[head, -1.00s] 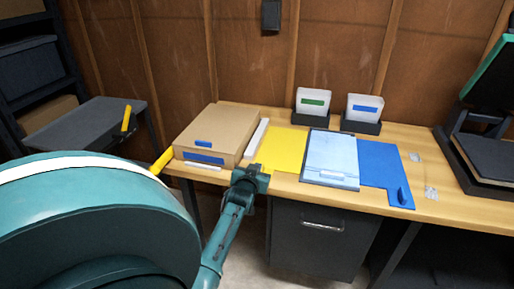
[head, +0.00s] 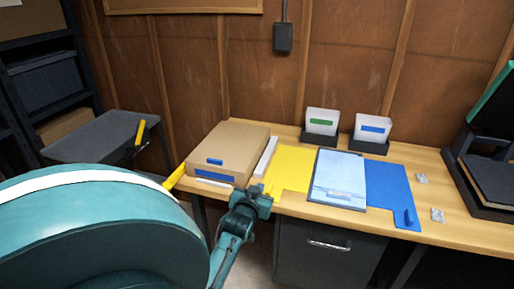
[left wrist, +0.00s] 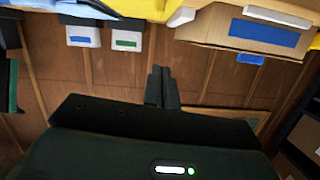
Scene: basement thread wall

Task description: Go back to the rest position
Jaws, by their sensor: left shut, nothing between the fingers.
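My left gripper (head: 264,190) is at the front edge of the wooden table, in front of the yellow sheet in the head view. In the left wrist view its two dark fingers (left wrist: 162,84) are pressed together with nothing between them. My teal left arm fills the lower left of the head view and hides part of the floor and the lower left of the scene. My right gripper is in neither current view.
The table (head: 433,241) holds a cardboard box (head: 237,144), a yellow sheet (head: 291,166), a light blue clipboard (head: 338,172), a blue sheet (head: 386,187) and two card holders (head: 321,122) (head: 372,129). A grey side table (head: 92,138) stands left. Drawers (head: 326,262) sit below.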

